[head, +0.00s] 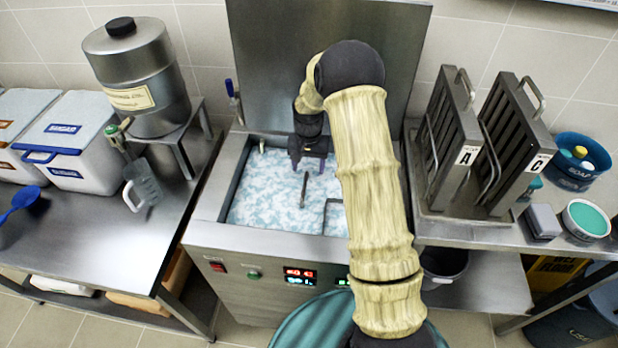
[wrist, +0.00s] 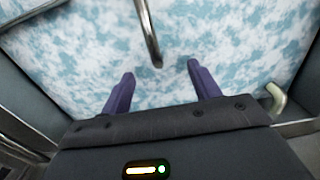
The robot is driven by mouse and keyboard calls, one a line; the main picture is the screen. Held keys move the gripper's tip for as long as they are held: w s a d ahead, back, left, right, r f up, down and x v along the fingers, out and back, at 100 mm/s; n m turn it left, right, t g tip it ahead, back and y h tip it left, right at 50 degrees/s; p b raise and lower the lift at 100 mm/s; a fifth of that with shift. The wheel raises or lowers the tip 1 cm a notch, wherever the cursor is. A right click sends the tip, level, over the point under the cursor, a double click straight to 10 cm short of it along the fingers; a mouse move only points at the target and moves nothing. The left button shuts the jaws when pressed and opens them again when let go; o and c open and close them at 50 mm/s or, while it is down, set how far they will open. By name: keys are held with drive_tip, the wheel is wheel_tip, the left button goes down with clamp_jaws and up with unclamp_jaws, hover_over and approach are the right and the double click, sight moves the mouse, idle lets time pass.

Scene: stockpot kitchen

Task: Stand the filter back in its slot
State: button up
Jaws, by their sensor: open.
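My gripper (head: 312,166) is open and empty, pointing down over the foamy tank (head: 203,215). In the wrist view its two purple fingers (wrist: 160,72) are spread apart. A thin metal handle (head: 305,190) sticks up from the blue-white foam; in the wrist view the metal handle (wrist: 148,35) stands just beyond the fingertips, roughly in line with the gap between them. Whatever it belongs to is hidden under the foam. Filter A (head: 449,140) and filter C (head: 513,145) stand upright in the rack (head: 433,222) on the right, with a gap between them.
A bent metal bar (head: 326,215) also shows in the tank's foam, partly behind my arm. A soap bucket (head: 575,165) and a teal-topped tub (head: 585,219) stand right of the rack.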

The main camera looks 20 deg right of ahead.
drive_tip(key=f, duration=0.5)
drive_tip(key=shift+s+a+f, duration=0.1)
drive_tip(key=shift+a+f, duration=0.05)
drive_tip(key=shift+a, duration=0.05)
drive_tip(key=shift+d+f, duration=0.1)
drive_tip(key=shift+f, duration=0.4)
clamp_jaws()
drive_tip(key=shift+r, duration=0.1)
drive_tip(key=shift+r, duration=0.1)
